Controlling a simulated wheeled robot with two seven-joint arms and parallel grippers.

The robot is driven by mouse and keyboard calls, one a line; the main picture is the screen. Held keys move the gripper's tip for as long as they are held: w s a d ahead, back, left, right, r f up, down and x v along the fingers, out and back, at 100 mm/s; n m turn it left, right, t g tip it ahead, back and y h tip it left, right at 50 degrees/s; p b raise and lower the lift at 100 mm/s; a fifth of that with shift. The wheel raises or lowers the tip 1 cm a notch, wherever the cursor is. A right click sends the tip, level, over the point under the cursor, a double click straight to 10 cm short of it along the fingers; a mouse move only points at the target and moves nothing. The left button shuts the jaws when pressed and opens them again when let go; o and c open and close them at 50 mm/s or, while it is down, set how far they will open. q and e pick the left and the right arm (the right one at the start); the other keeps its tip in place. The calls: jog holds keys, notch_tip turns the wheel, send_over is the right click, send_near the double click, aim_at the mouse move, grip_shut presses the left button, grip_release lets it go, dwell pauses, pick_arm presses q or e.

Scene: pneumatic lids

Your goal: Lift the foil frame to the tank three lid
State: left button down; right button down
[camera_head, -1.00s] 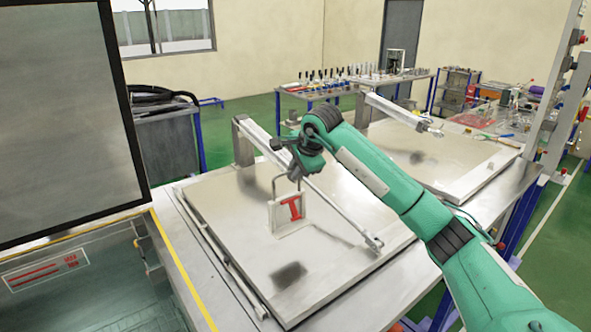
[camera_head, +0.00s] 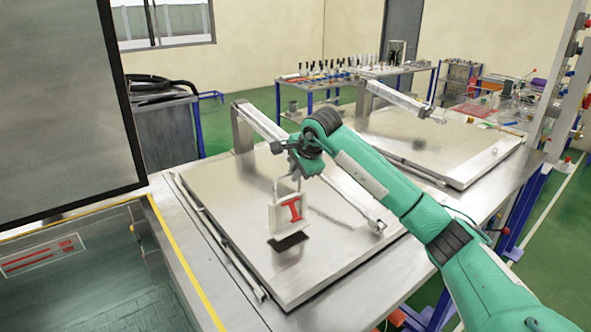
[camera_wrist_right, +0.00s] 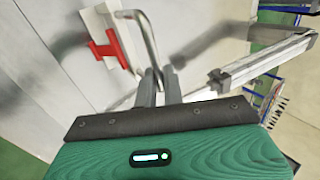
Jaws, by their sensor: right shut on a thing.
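The foil frame (camera_head: 290,214), a small white panel with a red I-shaped mark and a metal wire handle, hangs roughly upright over the near tank lid (camera_head: 330,258), a flat grey metal plate. A gap shows between its lower edge and a dark patch like a shadow (camera_head: 290,243) on the lid. My right gripper (camera_head: 296,172) is above the frame, shut on its handle. In the right wrist view the fingers (camera_wrist_right: 159,82) meet at the handle (camera_wrist_right: 148,38), with the red mark (camera_wrist_right: 108,50) beyond. My left gripper is not in view.
A metal lid arm (camera_head: 262,122) crosses the near lid behind the frame. A second lid (camera_head: 430,150) with its own arm (camera_head: 402,102) lies further right. A dark panel (camera_head: 65,110) stands at the left, above an open tank (camera_head: 90,285).

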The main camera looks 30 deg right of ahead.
jog(key=shift+f, duration=0.45)
jog(key=shift+f+b, duration=0.65)
jog(key=shift+f, duration=0.05)
dwell(0.3)
jog(key=c, duration=1.4)
grip_release()
jog(key=shift+c, duration=0.2)
jog(key=s+r+p, duration=0.3)
jog(key=r, duration=0.9)
jog(key=s+r+p, duration=0.3)
jog(key=s+r, duration=0.1)
jog(key=r, duration=0.7)
jog(key=shift+s+d+r+p, duration=0.2)
jog(key=shift+d+r+p, duration=0.1)
jog(key=shift+r+p, duration=0.05)
